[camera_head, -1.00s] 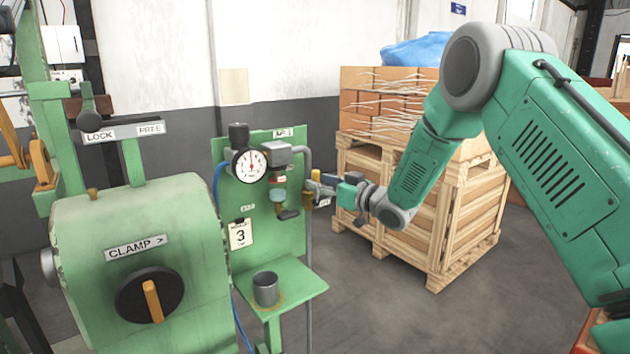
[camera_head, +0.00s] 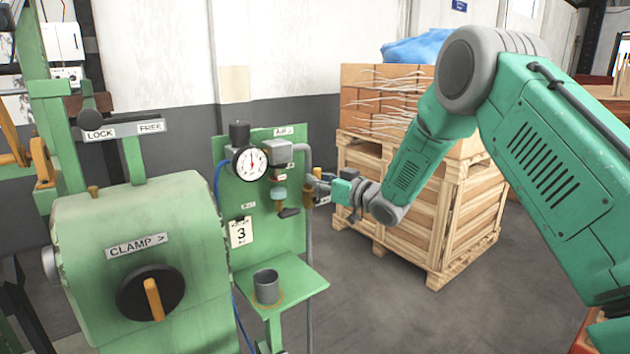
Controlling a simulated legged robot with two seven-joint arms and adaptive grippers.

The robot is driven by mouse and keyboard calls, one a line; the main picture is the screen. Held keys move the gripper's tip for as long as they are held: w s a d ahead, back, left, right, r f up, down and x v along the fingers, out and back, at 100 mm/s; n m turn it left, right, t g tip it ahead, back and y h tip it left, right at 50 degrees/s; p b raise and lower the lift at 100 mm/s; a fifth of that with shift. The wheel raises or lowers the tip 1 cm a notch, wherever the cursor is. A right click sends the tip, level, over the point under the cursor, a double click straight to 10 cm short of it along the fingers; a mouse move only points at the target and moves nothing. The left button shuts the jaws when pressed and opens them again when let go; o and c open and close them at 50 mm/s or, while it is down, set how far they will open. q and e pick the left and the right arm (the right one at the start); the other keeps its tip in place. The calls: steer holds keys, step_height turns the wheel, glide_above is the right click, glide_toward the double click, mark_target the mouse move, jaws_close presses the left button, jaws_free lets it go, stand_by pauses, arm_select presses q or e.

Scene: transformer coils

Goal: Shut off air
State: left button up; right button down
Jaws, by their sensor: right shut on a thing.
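The green air panel (camera_head: 262,216) stands left of centre, with a white-faced pressure gauge (camera_head: 250,163) and a grey regulator block on it. Its needle points about straight up. A small yellow air valve handle (camera_head: 317,172) shows at the panel's right edge, beside the grey pipe. My right gripper (camera_head: 314,185) reaches in from the right and is shut at this handle. The fingers hide part of the handle, and its exact angle is hard to tell. My left gripper is not in view.
A green machine with a CLAMP knob (camera_head: 150,293) and a LOCK/FREE lever (camera_head: 96,107) stands at the left. A grey cup (camera_head: 266,286) sits on the panel's shelf. A wooden crate (camera_head: 465,213) stands behind my right arm. The floor between is clear.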

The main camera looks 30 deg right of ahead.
steer(key=shift+d+f, duration=0.15)
steer(key=shift+f, duration=0.05)
steer(key=shift+d+m, duration=0.25)
steer(key=shift+m, duration=0.55)
arm_select(q)
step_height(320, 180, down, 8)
steer(key=b, duration=0.7)
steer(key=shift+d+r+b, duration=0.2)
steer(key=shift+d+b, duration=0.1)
arm_select(e)
steer(key=d+f+m+t+h, duration=0.2)
steer(key=d+f+m, duration=0.3)
steer(key=m, duration=1.3)
steer(key=shift+f+t+h, duration=0.3)
steer(key=shift+f+h, duration=0.3)
steer(key=shift+f, duration=0.2)
steer(key=shift+w+m, duration=0.1)
steer(key=shift+m, duration=0.2)
steer(key=c, duration=1.4)
jaws_free()
steer(key=shift+c, duration=0.2)
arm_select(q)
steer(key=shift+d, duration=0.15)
arm_select(e)
steer(key=shift+d+r, duration=0.15)
steer(key=shift+r, duration=0.15)
